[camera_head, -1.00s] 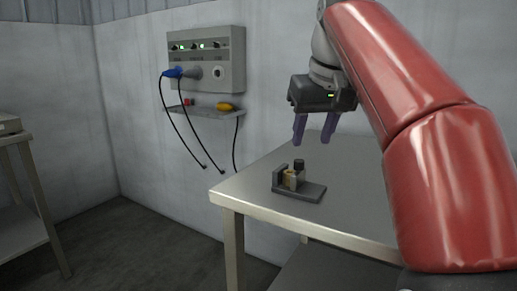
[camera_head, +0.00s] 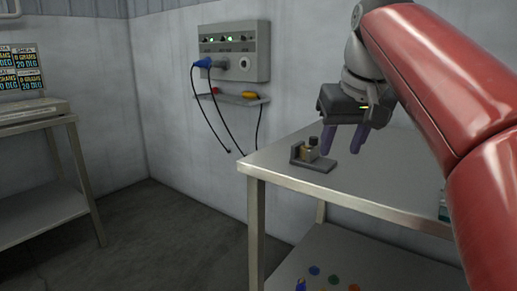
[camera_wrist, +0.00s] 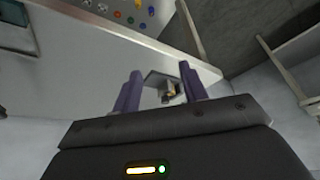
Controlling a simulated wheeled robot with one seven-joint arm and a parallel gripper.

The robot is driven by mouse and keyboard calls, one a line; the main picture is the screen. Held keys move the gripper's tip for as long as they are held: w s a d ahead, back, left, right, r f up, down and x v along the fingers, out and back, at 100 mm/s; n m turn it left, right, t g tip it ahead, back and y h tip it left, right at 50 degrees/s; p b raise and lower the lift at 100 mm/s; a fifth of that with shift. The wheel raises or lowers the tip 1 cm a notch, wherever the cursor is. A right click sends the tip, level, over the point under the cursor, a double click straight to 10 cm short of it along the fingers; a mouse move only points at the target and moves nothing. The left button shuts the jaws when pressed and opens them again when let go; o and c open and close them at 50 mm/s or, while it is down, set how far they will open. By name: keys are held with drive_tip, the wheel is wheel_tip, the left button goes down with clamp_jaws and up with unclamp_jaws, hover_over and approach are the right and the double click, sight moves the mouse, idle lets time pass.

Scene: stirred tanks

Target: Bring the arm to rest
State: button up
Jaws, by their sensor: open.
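My gripper (camera_head: 342,140) hangs from my red arm above the metal table at the right of the head view. Its two purple fingers are apart with nothing between them. A small dark holder (camera_head: 318,163) with a small vial-like item in it stands on the table (camera_head: 290,181), just left of and below the fingers in the head view. In the wrist view my gripper (camera_wrist: 160,82) shows its fingers spread, and the holder (camera_wrist: 168,96) appears between and beyond them.
A grey wall panel (camera_head: 234,50) with a blue plug (camera_head: 204,63) and dangling cables is on the wall. A shelf below it holds a yellow item (camera_head: 251,95). Another table (camera_head: 40,121) with display screens (camera_head: 22,68) behind stands left. Several coloured pieces lie on the lower shelf. Floor between tables is clear.

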drive_tip(key=s+f, duration=0.8)
drive_tip(key=f, duration=0.6)
drive_tip(key=s+f+m+t, duration=0.1)
drive_tip(key=s+f, duration=0.8)
drive_tip(key=f, duration=0.4)
drive_tip(key=shift+s+d+f+h, duration=0.25)
drive_tip(key=shift+d+f+h, duration=0.05)
drive_tip(key=shift+f, duration=0.05)
